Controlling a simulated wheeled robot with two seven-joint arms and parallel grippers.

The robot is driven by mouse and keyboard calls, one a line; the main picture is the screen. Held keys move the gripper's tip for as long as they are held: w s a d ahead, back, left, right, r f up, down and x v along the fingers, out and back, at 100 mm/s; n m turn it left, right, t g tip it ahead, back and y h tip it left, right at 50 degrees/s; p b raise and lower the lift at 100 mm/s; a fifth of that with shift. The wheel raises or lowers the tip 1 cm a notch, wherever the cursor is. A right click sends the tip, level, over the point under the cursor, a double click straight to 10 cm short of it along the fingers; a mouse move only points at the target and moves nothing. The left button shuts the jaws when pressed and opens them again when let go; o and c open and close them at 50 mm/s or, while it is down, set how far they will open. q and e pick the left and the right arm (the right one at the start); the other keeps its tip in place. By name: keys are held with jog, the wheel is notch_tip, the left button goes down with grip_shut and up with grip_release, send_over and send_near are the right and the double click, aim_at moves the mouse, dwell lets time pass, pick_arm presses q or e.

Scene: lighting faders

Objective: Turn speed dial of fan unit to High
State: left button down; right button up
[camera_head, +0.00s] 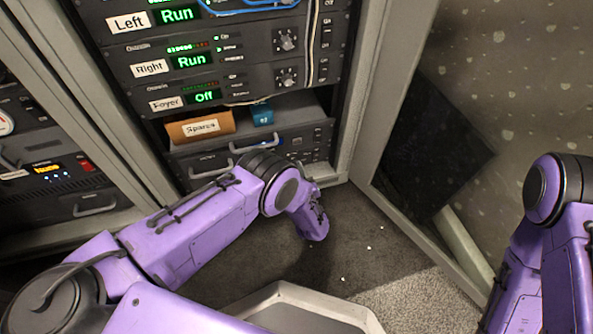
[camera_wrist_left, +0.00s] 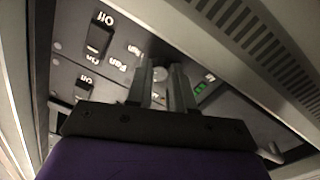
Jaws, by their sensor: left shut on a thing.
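The dial's scale and setting cannot be read. My right gripper is out of view; only its arm shows at the right edge.
Beside the dial are a black rocker switch (camera_wrist_left: 98,38), a green display (camera_wrist_left: 200,87) and a slotted vent (camera_wrist_left: 255,45). In the head view, rack units show "Run", "Run" and "Off" displays (camera_head: 204,97). An orange "Spares" box (camera_head: 201,126) lies below. Small white bits dot the floor.

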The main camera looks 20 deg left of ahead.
pick_arm(q)
jog(key=shift+s+m, duration=0.1)
jog(key=shift+m, duration=0.4)
dwell(0.3)
jog(key=c, duration=1)
grip_release()
jog(key=p+v, duration=0.4)
jog(key=v, duration=0.6)
jog(key=shift+s+d, duration=0.2)
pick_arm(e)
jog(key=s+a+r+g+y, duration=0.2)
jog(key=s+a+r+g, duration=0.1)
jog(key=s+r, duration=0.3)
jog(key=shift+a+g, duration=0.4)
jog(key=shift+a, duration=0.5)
